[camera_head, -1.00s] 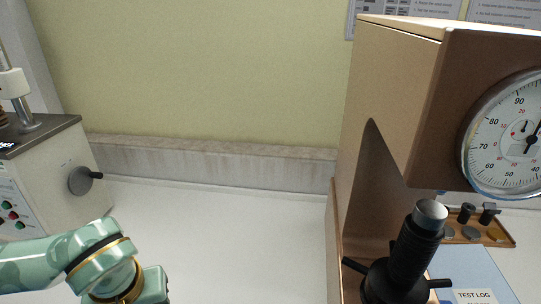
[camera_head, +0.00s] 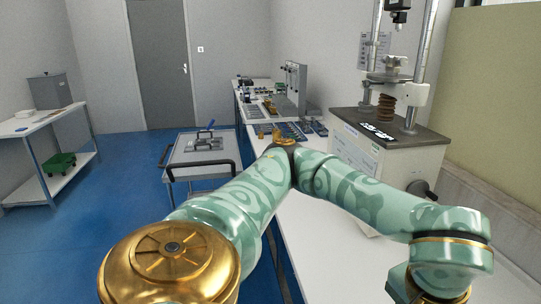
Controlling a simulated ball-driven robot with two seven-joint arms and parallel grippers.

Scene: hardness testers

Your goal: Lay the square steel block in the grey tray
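I cannot make out the square steel block in this view. I cannot pick out the grey tray for sure. A flat grey item with dark parts (camera_head: 207,143) lies on the top of a cart (camera_head: 178,157), too small to tell what it is. My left arm crosses the middle of the view, bends at the elbow over the bench and comes down at the lower right. Its wrist is at the lower right edge, and its fingers are not visible. My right gripper is not in view.
A tester with a dark top (camera_head: 390,127) stands on the white bench (camera_head: 327,240) at the right. Small parts and instruments crowd the bench's far end. A side table (camera_head: 40,120) stands at the far left. Blue floor (camera_head: 115,200) is open between table and cart.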

